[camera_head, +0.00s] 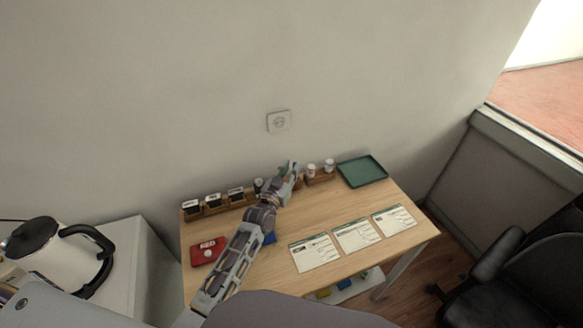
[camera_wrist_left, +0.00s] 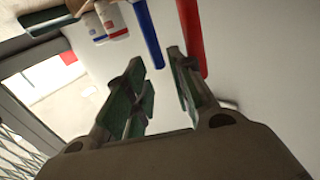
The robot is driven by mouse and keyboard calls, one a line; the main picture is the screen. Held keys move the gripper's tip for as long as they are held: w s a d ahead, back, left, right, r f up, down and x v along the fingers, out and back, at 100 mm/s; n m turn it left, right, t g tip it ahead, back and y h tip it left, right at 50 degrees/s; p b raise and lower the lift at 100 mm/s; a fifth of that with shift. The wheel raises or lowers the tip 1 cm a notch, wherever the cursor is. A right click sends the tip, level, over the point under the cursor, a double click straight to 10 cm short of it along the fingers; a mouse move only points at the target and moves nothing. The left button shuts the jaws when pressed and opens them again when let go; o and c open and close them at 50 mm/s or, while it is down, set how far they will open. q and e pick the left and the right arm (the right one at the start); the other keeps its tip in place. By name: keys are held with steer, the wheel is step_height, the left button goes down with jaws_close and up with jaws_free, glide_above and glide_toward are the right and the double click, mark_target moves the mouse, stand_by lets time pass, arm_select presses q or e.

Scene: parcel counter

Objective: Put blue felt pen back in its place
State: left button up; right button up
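In the left wrist view a blue felt pen (camera_wrist_left: 147,28) and a thicker red pen (camera_wrist_left: 189,35) stand side by side, with their lower ends out of frame. My left gripper (camera_head: 289,171) is at the back of the table over the wooden rack (camera_head: 225,204). In the wrist view its two fingers (camera_wrist_left: 156,70) are apart. The blue pen's free end is near the gap between them, and I see no clear grip on it. The red pen passes beside the right finger. In the head view the pens are hidden or too small to tell. My right gripper is not in view.
White bottles (camera_head: 329,165) and a green tray (camera_head: 362,171) are right of my gripper. Black-topped items stand in the rack to its left. A red box (camera_head: 208,251), a partly hidden blue item (camera_head: 270,238) and printed cards (camera_head: 357,236) lie in front. The wall is close behind.

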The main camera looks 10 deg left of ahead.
arm_select(q)
steer(key=shift+s+a+p, duration=0.2)
steer(key=shift+s+p, duration=0.25)
steer(key=shift+s, duration=0.65)
steer(key=o, duration=0.5)
steer(key=shift+c, duration=0.2)
steer(key=shift+o, duration=0.5)
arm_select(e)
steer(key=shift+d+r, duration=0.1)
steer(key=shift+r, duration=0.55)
arm_select(q)
steer(key=shift+s, duration=0.1)
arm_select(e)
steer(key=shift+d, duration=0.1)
arm_select(q)
steer(key=s+a, duration=0.2)
steer(key=s, duration=0.9)
steer(key=shift+s+a, duration=0.15)
steer(key=shift+s, duration=0.15)
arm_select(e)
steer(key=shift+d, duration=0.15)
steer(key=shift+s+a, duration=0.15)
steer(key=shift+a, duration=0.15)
